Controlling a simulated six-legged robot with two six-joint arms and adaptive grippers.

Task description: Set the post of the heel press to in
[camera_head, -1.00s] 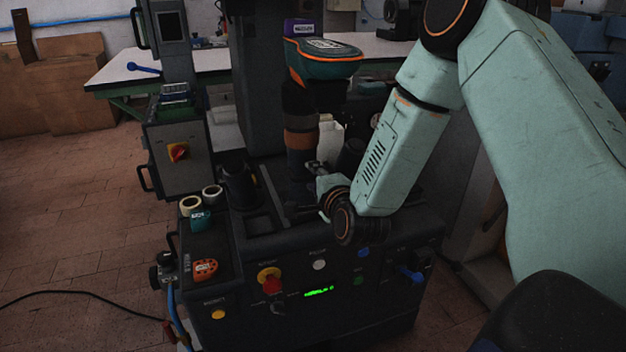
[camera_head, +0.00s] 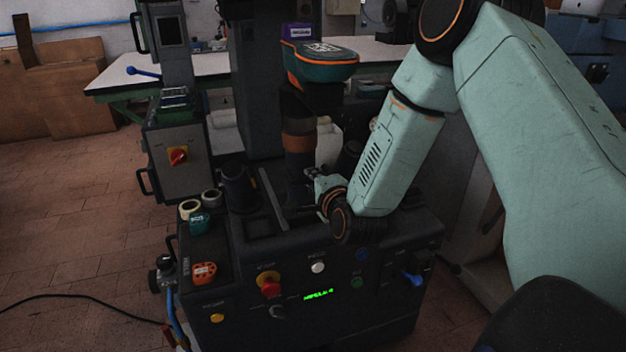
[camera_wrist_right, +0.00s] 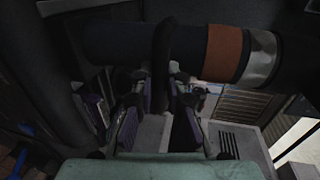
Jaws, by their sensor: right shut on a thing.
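The heel press (camera_head: 330,262) is a dark machine with a control panel at its front. Its post (camera_head: 299,147) stands upright on the top, with a brown band and a teal and orange shoe (camera_head: 322,60) upside down on it. My right gripper (camera_head: 314,182) is at the lower part of the post, on its right side. In the right wrist view the post (camera_wrist_right: 225,54) lies across the top, and the gripper (camera_wrist_right: 160,88) is shut on a dark ring-like part (camera_wrist_right: 163,55) around it. The fingertips are partly dark. My left gripper is not in view.
A red knob (camera_head: 268,290) and a lit green display (camera_head: 318,294) are on the front panel. Tape rolls (camera_head: 189,208) and an orange item (camera_head: 204,273) lie on the left ledge. A tall column (camera_head: 257,85) stands behind the post. A white bench (camera_head: 110,82) is farther back.

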